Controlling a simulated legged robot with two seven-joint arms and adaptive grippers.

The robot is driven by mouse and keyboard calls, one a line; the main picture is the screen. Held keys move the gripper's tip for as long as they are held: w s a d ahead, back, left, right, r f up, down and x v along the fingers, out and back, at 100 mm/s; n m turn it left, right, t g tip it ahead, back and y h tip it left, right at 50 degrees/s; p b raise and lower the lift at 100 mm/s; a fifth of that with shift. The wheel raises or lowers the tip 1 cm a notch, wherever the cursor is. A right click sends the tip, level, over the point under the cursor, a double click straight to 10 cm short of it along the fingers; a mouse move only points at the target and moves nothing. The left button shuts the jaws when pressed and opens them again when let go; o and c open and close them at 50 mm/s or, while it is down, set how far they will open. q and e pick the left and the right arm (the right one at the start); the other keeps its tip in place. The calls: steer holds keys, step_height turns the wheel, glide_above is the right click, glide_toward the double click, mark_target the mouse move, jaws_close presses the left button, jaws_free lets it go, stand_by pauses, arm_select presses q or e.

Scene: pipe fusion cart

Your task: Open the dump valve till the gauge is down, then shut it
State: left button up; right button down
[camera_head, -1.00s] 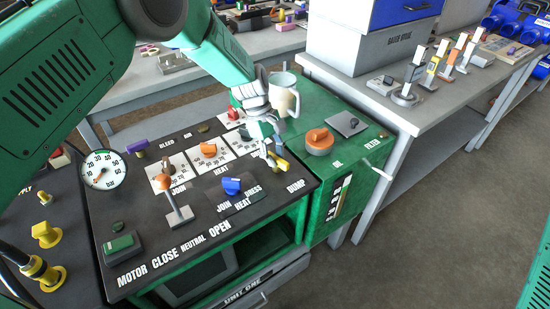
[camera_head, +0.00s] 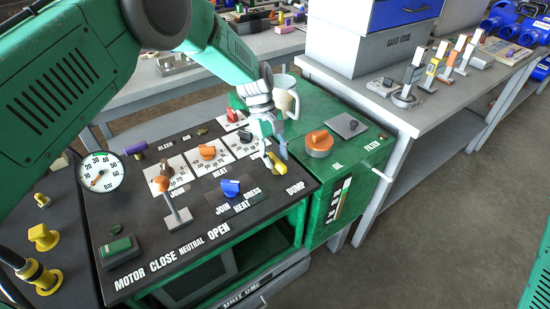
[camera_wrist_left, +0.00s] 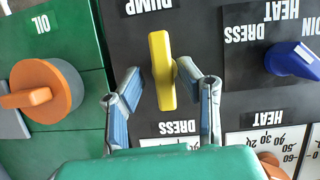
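The dump valve is a yellow lever handle (camera_head: 275,163) beside the DUMP label on the black panel. In the left wrist view the yellow handle (camera_wrist_left: 161,70) stands upright in the picture between my finger pads. My left gripper (camera_head: 268,143) is over it from above, open. In the wrist view its right fingertip is close to the handle, and a gap shows on the left; contact cannot be told. The pressure gauge (camera_head: 101,171) is a white dial at the panel's left, its orange needle pointing to the lower left; the exact reading is too small to tell. My right gripper is not in view.
An orange OIL knob (camera_head: 319,143) sits right of the handle. A blue JOIN/DRESS knob (camera_head: 231,188) and an orange-topped motor lever (camera_head: 171,200) stand left of it. A pale mug (camera_head: 284,97) is just behind my gripper. A grey bench (camera_head: 420,125) is at right.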

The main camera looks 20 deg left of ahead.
arm_select(q)
steer(key=shift+s+f, duration=0.1)
steer(key=shift+a+r, duration=0.1)
steer(key=shift+r, duration=0.3)
steer(key=v, duration=1.1)
steer(key=shift+r, duration=0.1)
